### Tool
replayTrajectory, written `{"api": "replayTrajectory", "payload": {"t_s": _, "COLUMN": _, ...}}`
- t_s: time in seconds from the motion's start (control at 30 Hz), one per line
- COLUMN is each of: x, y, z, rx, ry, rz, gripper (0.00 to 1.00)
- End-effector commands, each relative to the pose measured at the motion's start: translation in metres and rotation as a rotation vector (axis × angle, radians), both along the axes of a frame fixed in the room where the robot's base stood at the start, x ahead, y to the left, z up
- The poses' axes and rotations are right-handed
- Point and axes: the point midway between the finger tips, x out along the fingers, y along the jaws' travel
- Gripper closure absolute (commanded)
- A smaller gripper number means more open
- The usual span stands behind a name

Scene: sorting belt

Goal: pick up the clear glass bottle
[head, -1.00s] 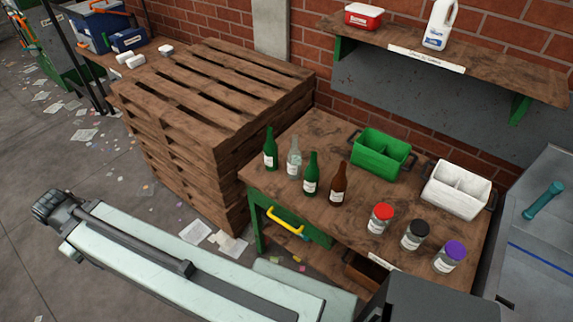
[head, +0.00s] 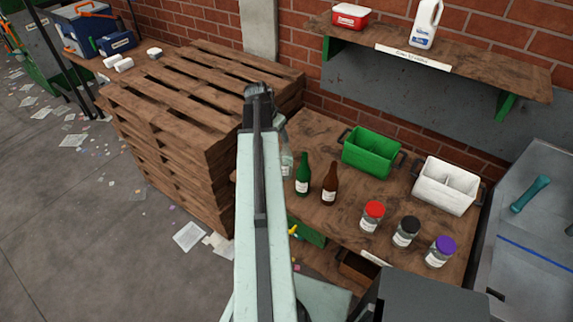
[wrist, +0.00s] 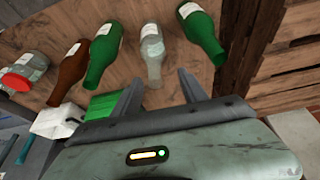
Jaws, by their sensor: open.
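The clear glass bottle (wrist: 151,45) is in the wrist view, with its neck in the gap between my fingers in the picture. My gripper (wrist: 160,78) is open and empty; I cannot tell how far its fingers are from the neck. In the head view my gripper (head: 258,92) is at the end of my raised arm, and the clear glass bottle (head: 286,160) is partly hidden behind that arm. A green bottle (wrist: 203,32) is close on one side of it and another green bottle (wrist: 103,50) on the other. All stand on the wooden table (head: 325,225).
A brown bottle (head: 329,187) and jars with red (head: 372,215), black (head: 406,232) and purple (head: 440,252) lids stand further right. Behind are a green bin (head: 370,155) and a white bin (head: 445,187). Stacked pallets (head: 175,120) are left of the table.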

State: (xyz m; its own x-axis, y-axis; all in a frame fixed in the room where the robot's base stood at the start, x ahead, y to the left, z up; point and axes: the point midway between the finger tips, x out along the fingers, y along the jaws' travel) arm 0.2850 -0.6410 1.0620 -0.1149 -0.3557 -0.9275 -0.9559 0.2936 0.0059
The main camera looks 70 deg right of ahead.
Motion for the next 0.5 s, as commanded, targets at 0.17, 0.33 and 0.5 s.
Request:
{"api": "replayTrajectory", "payload": {"t_s": 0.17, "x": -0.02, "y": -0.011, "z": 0.001, "rx": -0.013, "ry": -0.004, "rz": -0.049, "gripper": 0.5}}
{"api": "replayTrajectory", "payload": {"t_s": 0.33, "x": -0.02, "y": -0.016, "z": -0.017, "rx": -0.012, "ry": -0.004, "rz": -0.048, "gripper": 0.5}}
{"api": "replayTrajectory", "payload": {"t_s": 0.5, "x": -0.022, "y": -0.02, "z": -0.026, "rx": -0.012, "ry": -0.004, "rz": -0.045, "gripper": 0.5}}
